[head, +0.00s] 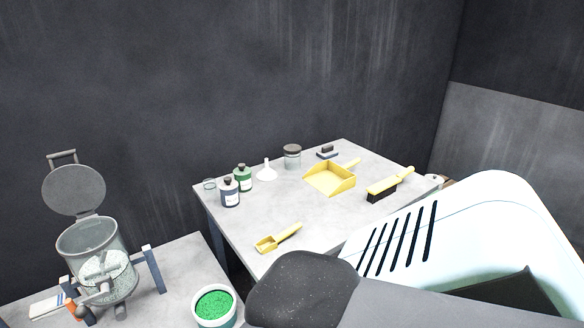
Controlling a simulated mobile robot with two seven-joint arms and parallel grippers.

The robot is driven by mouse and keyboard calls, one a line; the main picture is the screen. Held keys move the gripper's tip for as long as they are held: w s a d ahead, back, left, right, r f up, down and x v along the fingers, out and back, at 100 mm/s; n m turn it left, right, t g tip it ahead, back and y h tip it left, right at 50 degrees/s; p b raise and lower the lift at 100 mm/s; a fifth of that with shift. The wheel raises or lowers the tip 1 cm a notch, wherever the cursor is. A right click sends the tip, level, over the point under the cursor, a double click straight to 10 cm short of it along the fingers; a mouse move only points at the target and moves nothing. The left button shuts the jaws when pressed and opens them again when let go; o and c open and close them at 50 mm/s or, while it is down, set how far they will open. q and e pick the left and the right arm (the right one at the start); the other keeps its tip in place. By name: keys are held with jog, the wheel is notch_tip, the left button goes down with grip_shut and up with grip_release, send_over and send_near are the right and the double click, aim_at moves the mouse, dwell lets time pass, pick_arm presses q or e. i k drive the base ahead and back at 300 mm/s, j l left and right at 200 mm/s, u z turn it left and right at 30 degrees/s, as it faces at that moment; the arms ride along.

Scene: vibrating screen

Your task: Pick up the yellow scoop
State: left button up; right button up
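The yellow scoop (278,239) lies on the grey table (250,212), close to its front edge and left of the large arm parts. Its bowl points to the lower left and its handle to the upper right. Nothing touches the scoop. Neither of my grippers shows in the head view. A large pale and dark grey arm link, which looks like mine, fills the lower right and hides part of the table's right side.
A yellow dustpan (330,179), brush (389,184), dark bottle (230,192), green bottle (243,178), white funnel (267,170) and jar (292,157) stand behind the scoop. A lidded machine (98,262) and green-filled bucket (214,307) are at lower left.

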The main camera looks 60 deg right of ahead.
aim_at(269, 243)
jog(key=z, duration=1.8)
